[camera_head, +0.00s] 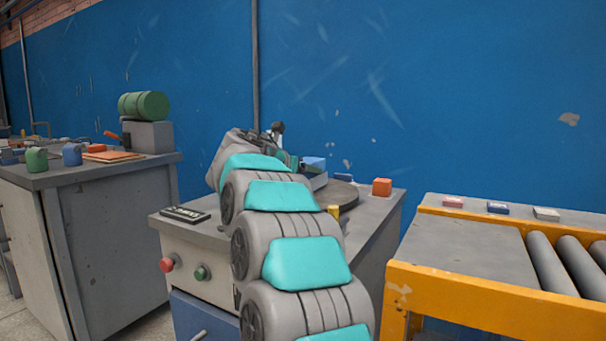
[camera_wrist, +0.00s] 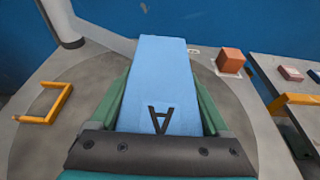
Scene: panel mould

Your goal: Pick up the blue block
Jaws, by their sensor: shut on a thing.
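The blue block (camera_wrist: 164,75) is light blue with a dark letter like an A on its top face. In the wrist view it lies between the two green fingers of my gripper (camera_wrist: 166,105), which are shut on its sides. In the head view the blue block (camera_head: 314,163) shows just beyond my arm, above the round grey plate on the cabinet. My gripper (camera_head: 290,160) is mostly hidden there behind my arm. I cannot tell whether the block touches the plate.
An orange block (camera_head: 382,187) stands at the cabinet's (camera_head: 375,208) right edge. A yellow handle (camera_wrist: 47,104) is left of my gripper. A roller conveyor (camera_head: 470,250) with small coloured pieces stands at right. A bench (camera_head: 100,170) with a green cylinder (camera_head: 144,105) is at left.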

